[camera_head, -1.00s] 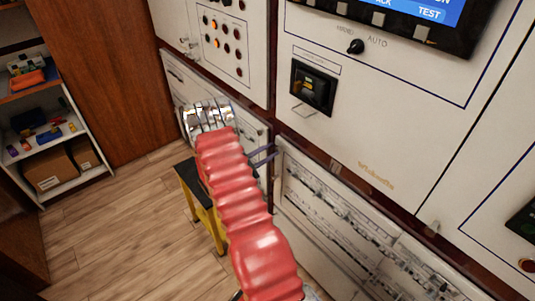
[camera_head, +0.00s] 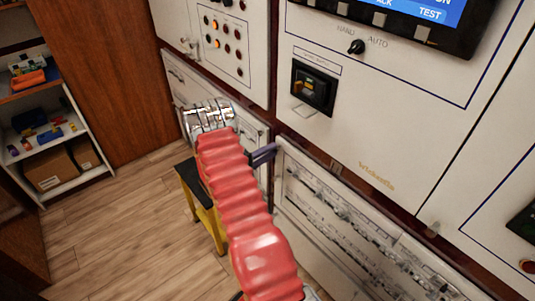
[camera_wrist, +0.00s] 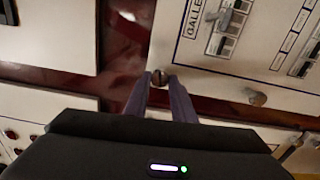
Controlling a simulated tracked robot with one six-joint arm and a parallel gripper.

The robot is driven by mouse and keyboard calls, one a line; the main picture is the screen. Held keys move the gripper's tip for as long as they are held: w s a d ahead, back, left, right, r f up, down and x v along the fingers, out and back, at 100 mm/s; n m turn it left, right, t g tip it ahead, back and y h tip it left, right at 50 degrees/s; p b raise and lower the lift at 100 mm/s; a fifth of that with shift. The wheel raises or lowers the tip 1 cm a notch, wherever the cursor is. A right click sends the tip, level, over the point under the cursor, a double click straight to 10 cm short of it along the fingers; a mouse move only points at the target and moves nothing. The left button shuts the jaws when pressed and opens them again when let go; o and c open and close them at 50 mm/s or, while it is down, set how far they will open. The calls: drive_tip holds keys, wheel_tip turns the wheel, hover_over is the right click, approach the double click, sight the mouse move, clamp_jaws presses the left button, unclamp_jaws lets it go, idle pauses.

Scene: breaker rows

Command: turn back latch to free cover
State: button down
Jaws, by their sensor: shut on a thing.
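The latch (camera_wrist: 157,78) is a small round metal piece at the edge of a pale panel cover (camera_wrist: 225,65) in the wrist view. My gripper (camera_wrist: 160,85) is shut on the latch, with its two purple-grey fingers on either side of it. In the head view my gripper (camera_head: 265,153) reaches the left edge of the lower breaker cover (camera_head: 345,240), and the latch is hidden there. The cover lies flat against the cabinet, with rows of breakers showing on it. I cannot tell exactly how the latch is turned.
A second small metal fitting (camera_wrist: 257,98) sits farther along in the wrist view. Above the cover is a cabinet door with a black switch (camera_head: 313,88) and a selector knob (camera_head: 356,47). A yellow-legged stand (camera_head: 205,215) and a shelf (camera_head: 50,135) are at left, with open floor between.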

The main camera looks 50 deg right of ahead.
drive_tip(key=shift+w+m, duration=0.1)
drive_tip(key=shift+m, duration=1.4)
drive_tip(key=shift+f, duration=0.1)
drive_tip(key=c, duration=1.5)
unclamp_jaws()
drive_tip(key=v, duration=1.3)
drive_tip(key=shift+a, duration=0.4)
